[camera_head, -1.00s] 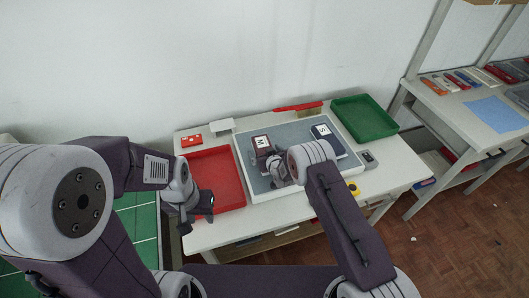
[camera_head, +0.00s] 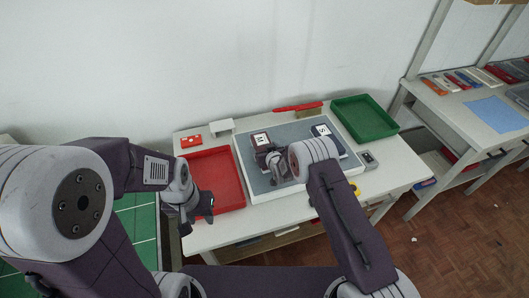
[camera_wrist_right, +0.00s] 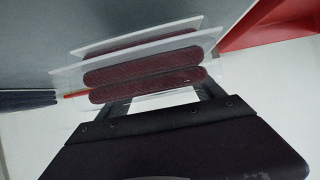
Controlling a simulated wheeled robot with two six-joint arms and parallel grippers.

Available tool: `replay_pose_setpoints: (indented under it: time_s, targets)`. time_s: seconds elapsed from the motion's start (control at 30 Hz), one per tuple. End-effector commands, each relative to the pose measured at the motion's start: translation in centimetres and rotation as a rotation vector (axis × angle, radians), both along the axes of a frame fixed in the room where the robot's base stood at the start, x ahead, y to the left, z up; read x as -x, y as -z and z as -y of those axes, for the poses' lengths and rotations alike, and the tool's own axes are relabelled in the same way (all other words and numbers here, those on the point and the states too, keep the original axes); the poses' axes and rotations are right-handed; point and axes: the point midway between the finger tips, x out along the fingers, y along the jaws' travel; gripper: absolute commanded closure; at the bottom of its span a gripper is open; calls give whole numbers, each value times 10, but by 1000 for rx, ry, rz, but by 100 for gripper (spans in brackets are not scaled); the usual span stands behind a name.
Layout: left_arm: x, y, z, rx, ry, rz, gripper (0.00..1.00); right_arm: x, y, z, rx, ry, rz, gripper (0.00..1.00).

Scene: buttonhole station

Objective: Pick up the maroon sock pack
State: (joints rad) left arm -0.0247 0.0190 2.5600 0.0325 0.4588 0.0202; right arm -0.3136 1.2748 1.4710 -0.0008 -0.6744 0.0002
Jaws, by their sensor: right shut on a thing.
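The maroon sock pack (camera_head: 260,150), with a white label, is at the left of the grey mat in the head view. My right gripper (camera_head: 273,166) is at its near side and shut on it. In the right wrist view the maroon pack (camera_wrist_right: 145,70) shows edge-on as maroon rolls between pale sheets, at the jaws (camera_wrist_right: 165,100). I cannot tell how far it is off the mat. My left gripper (camera_head: 203,207) is over the near left of the table, apart from the pack; its jaw opening is unclear.
A navy pack (camera_head: 339,147) labelled S lies on the grey mat (camera_head: 290,132), right of the maroon one. A red tray (camera_head: 228,192) is at left and a green tray (camera_head: 368,120) at back right. A small grey device (camera_head: 368,159) lies near the right side.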

Motion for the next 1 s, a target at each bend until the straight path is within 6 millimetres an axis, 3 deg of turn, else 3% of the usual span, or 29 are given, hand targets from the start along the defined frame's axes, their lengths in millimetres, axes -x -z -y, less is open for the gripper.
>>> replay_pose_setpoints:
  time_s: [0.1, 0.53, 0.7, 1.0]
  targets:
    - [0, 8, 0, 0, 0, 0, 64, -3, -25, 3, -1, 2, 5, 70]
    - [0, 24, 0, 0, 0, 0, 64, -43, -80, 91, 0, 4, 5, 70]
    - [0, 24, 0, 0, 0, 0, 64, -49, -90, 104, 1, 0, 2, 70]
    - [0, 24, 0, 0, 0, 0, 64, -50, -91, 106, 0, 0, 1, 70]
